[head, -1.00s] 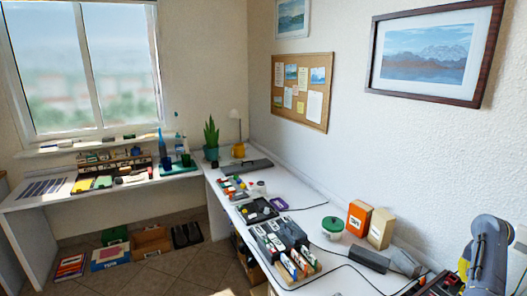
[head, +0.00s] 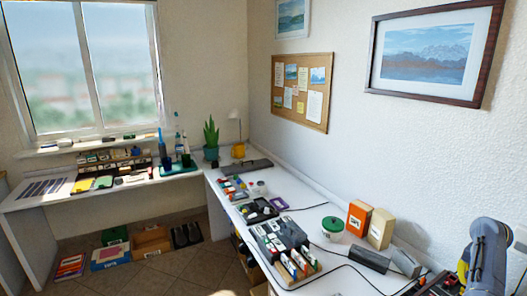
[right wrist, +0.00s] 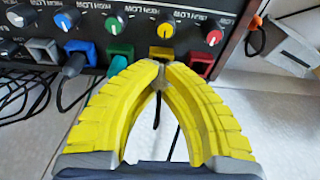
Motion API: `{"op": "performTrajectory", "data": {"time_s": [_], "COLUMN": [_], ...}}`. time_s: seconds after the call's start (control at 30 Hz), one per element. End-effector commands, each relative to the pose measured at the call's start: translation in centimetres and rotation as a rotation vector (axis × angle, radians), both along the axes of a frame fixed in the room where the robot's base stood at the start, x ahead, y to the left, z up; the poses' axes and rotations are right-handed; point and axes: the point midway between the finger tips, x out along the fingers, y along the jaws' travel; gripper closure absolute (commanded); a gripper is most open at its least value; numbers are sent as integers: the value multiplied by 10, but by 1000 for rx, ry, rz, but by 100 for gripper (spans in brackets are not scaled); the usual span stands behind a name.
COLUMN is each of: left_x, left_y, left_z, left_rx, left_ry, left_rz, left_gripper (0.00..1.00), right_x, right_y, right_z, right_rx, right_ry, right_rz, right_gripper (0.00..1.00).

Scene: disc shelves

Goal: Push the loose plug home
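A dark panel (right wrist: 137,22) with coloured sockets crosses the top of the right wrist view. A blue-grey plug (right wrist: 74,64) sticks out at the blue socket (right wrist: 86,48). Another plug (right wrist: 118,65) shows at the green socket (right wrist: 120,51), partly behind a finger. My right gripper (right wrist: 158,68) has its yellow fingertips together just in front of the yellow socket (right wrist: 162,52). Its fingers hide whatever is below that socket, and a dark cable shows between them. I cannot tell which plug is loose. My right gripper also shows at the head view's right edge (head: 463,272). My left gripper is out of view.
A grey socket (right wrist: 43,50) and a red socket (right wrist: 203,60) flank the others, under a row of knobs. Cables lie on the left of the white table (right wrist: 25,140). Boxes (head: 380,228) and a dark case (head: 370,258) stand near the arm in the head view.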

Motion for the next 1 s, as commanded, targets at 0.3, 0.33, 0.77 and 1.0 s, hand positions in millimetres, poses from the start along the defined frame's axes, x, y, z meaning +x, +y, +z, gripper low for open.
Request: {"op": "performTrajectory", "data": {"time_s": [0.3,0.33,0.77,1.0], "left_x": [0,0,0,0], "left_y": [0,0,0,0], "left_z": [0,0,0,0], "left_rx": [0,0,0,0], "left_ry": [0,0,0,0], "left_rz": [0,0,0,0], "left_gripper": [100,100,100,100], "right_x": [0,0,1,1], "right_y": [0,0,1,0], "right_z": [0,0,21,37], "right_rx": [0,0,1,0], "right_ry": [0,0,-3,-1], "right_rz": [0,0,0,0], "right_gripper": [100,100,100,100]}}
